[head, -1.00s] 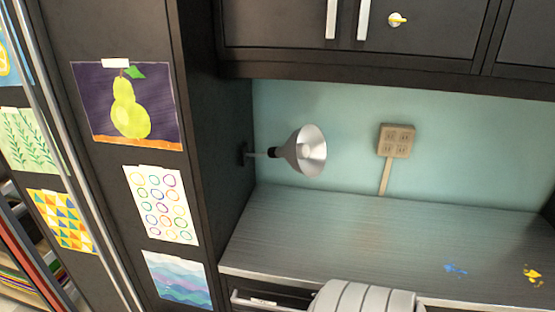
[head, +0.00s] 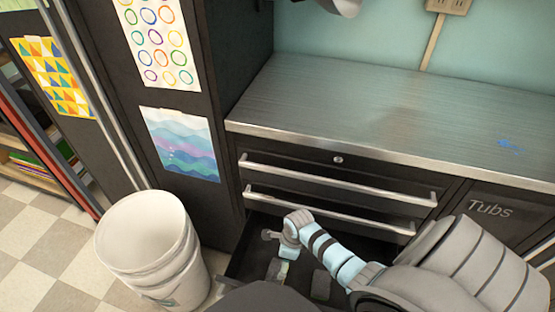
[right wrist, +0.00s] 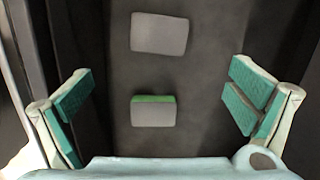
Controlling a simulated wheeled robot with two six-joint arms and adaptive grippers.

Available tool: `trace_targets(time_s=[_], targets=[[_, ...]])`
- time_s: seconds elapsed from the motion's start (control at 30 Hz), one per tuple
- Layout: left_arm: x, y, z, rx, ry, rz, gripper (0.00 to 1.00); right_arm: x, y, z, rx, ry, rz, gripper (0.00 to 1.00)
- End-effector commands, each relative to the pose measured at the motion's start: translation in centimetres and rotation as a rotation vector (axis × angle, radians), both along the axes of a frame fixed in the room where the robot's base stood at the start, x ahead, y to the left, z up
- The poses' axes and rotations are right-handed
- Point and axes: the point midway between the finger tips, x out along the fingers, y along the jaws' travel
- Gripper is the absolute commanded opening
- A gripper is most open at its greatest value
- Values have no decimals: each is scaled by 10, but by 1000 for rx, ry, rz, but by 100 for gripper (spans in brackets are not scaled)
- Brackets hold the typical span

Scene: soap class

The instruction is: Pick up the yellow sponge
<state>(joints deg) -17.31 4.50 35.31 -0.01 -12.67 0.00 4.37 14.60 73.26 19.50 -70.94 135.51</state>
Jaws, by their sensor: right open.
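No clearly yellow sponge shows. In the right wrist view, a grey block with a green edge (right wrist: 153,115) lies on the dark drawer floor between my open fingers, nearer the wrist. A plain grey block (right wrist: 159,34) lies farther out. In the head view, my right gripper (head: 276,252) is over the open bottom drawer, with a grey block (head: 320,285) beside it. Another small block near the fingers is partly hidden. My left gripper is out of view.
The open drawer (head: 238,262) has dark walls. Two shut drawers with bar handles (head: 340,180) and a grey counter (head: 360,105) are above it. A white bucket (head: 150,240) stands on the floor at left, close to the drawer.

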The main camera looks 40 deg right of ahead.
Motion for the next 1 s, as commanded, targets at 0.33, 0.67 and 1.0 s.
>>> trace_targets(time_s=[0.33, 0.67, 1.0], targets=[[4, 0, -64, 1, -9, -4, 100, 16, 7, -71, 32, 14, -127, 100], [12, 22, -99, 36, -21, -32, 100, 18, 11, -118, 29, 15, -125, 100], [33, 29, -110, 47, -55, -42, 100, 21, 13, -137, 28, 14, -124, 100]])
